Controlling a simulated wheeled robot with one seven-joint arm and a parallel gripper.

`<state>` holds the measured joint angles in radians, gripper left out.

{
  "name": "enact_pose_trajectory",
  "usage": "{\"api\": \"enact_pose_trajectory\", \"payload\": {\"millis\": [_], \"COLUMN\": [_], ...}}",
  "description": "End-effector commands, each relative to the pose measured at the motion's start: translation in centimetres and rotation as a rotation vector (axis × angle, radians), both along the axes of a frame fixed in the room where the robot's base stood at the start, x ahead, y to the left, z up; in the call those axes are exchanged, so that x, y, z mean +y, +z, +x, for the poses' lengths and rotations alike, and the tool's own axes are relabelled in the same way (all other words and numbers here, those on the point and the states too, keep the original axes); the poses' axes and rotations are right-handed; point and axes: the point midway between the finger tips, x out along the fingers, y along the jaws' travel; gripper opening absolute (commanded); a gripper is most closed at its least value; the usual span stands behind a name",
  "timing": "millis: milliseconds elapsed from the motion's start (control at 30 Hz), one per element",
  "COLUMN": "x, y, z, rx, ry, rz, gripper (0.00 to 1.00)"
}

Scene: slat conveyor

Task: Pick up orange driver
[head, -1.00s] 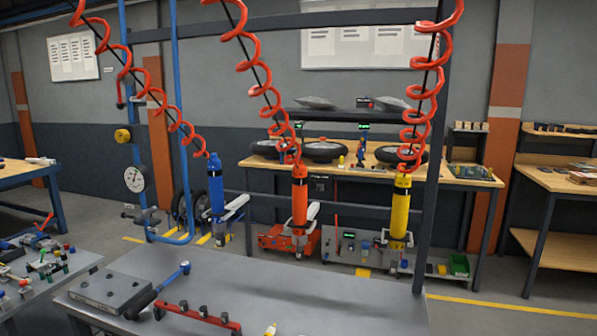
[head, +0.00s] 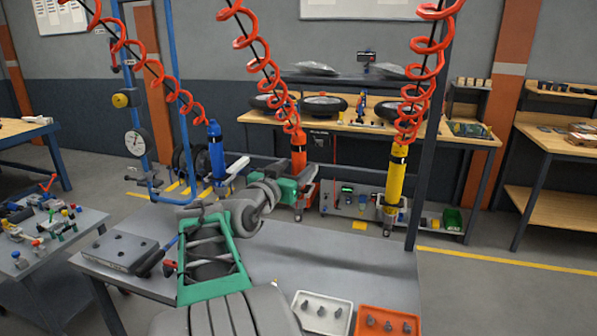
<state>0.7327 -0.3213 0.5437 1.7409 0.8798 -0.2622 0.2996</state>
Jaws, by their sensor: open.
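The orange driver (head: 298,152) hangs upright from a coiled red hose, between a blue driver and a yellow one. Its upper body shows above my arm. Its lower part is hidden behind my wrist and gripper. My gripper (head: 301,188) is at the end of my outstretched grey and green arm, at the height of the driver's lower body. The jaws are open, but the fingers are small and partly covered by the wrist. I cannot tell whether they touch the driver or stand around it.
The blue driver (head: 216,152) hangs to the left and the yellow driver (head: 397,175) to the right. A dark post (head: 427,150) stands right of the yellow one. Below is a grey bench (head: 330,262) with a white tray (head: 322,312) and an orange tray (head: 387,322). Coiled hoses hang overhead.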

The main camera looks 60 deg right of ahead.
Motion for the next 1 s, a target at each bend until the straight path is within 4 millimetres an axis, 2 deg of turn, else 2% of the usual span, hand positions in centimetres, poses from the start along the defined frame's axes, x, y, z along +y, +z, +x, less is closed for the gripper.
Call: {"api": "enact_pose_trajectory", "payload": {"millis": [300, 567, 1000], "x": [-5.2, -5.6, -5.5], "y": [0.1, -0.1, -0.1], "z": [0.2, 0.3, 0.3], "rx": [0.001, 0.001, 0.000], "ry": [0.001, 0.003, 0.004], "rz": [0.004, 0.004, 0.004], "gripper": [0.58, 0.58, 0.22]}}
